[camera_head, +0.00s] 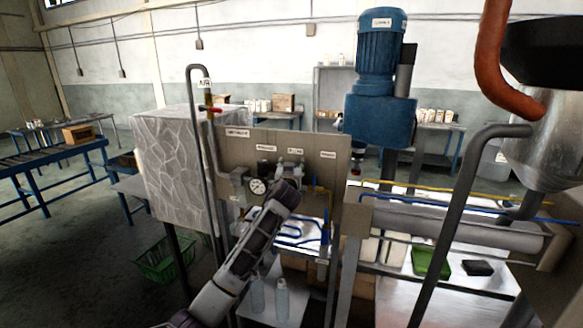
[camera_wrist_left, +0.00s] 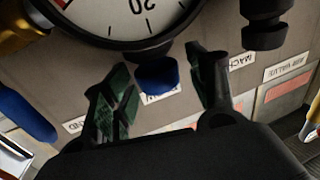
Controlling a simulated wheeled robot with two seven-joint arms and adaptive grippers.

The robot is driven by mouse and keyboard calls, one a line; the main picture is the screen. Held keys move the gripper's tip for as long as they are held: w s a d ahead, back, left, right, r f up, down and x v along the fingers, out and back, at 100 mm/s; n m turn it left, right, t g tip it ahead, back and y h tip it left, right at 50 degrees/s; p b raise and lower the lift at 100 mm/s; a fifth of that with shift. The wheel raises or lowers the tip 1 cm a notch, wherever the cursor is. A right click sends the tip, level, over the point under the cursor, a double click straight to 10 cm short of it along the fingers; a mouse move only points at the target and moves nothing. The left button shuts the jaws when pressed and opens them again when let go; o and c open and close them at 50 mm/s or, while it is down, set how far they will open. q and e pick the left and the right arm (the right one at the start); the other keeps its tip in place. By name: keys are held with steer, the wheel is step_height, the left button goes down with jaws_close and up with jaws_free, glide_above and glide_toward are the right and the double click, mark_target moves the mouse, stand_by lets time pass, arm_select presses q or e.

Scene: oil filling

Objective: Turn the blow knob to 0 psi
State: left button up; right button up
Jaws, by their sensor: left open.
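In the left wrist view a blue knob (camera_wrist_left: 157,76) sits just below a round pressure gauge (camera_wrist_left: 125,14), partly lying over a small label. My left gripper (camera_wrist_left: 160,68) is open, with one finger on each side of the blue knob; I cannot tell whether either finger touches it. The gauge needle is out of frame there. In the head view the gauge (camera_head: 257,187) shows on the beige panel (camera_head: 270,142), and my left gripper (camera_head: 287,194) is in front of the panel, hiding the knob. My right gripper is not in view.
A black knob (camera_wrist_left: 265,22) is at the upper right of the wrist view, and a brass fitting (camera_wrist_left: 22,28) at its left. Blue tubes (camera_head: 292,234) run beside my left arm. Clear bottles (camera_head: 281,298) stand below. A metal pipe (camera_head: 206,150) rises left of the panel.

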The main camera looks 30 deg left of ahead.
arm_select(q)
steer(key=shift+s+d, duration=0.1)
steer(key=shift+s, duration=0.05)
steer(key=v, duration=1.1)
steer(key=shift+s, duration=0.3)
steer(key=shift+d+f, duration=0.1)
steer(key=shift+d, duration=0.05)
stand_by(0.6)
